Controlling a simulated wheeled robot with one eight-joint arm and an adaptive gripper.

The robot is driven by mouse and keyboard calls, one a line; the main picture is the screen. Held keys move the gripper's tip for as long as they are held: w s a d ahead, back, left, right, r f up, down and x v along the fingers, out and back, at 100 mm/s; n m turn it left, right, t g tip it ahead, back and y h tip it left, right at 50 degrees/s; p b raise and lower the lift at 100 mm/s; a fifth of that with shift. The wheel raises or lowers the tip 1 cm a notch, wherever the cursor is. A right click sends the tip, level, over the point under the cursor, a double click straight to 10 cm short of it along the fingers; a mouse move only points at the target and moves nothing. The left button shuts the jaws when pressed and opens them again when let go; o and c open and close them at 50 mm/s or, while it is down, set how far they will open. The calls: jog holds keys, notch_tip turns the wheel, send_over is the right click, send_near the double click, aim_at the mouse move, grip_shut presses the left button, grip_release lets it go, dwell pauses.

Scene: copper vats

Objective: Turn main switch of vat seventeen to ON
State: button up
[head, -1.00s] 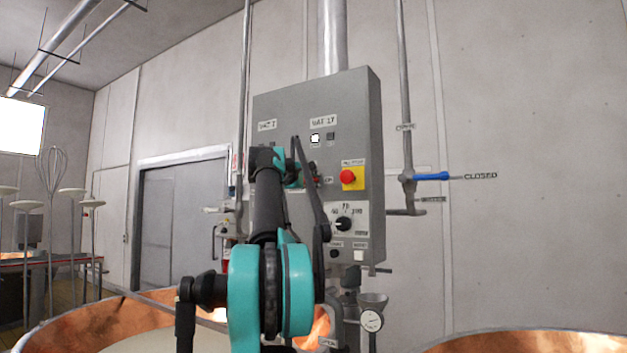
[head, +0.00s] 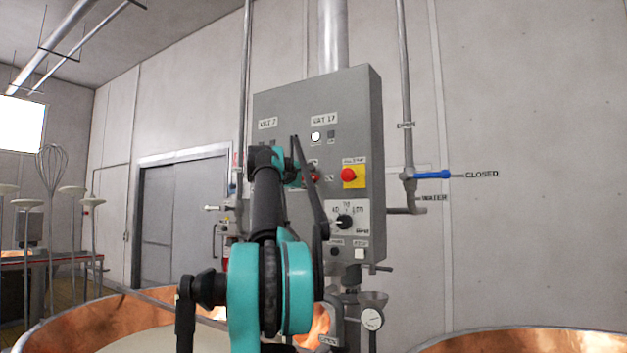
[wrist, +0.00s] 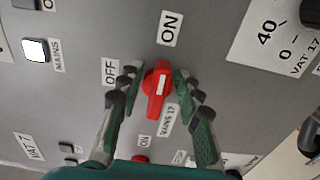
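The red vat 17 mains switch (wrist: 157,90) is on the grey panel in the wrist view. Its handle, with a white mark, runs roughly up and down in that view, its upper end towards the ON label (wrist: 170,28). The OFF label (wrist: 110,72) is to its left and the MAINS 17 label (wrist: 168,120) below right. My gripper (wrist: 157,77) has one finger on each side of the switch, with the fingertips apart and small gaps beside the handle. In the head view my arm hides most of this switch.
The control box (head: 290,100) carries a red stop button (head: 348,174) on yellow and a black dial (head: 344,222). A blue valve handle (head: 431,174) is on the pipe to the right. Copper vat rims (head: 520,343) are in front, below the panel.

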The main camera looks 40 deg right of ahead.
jog(key=shift+s, duration=0.15)
jog(key=v, duration=1.2)
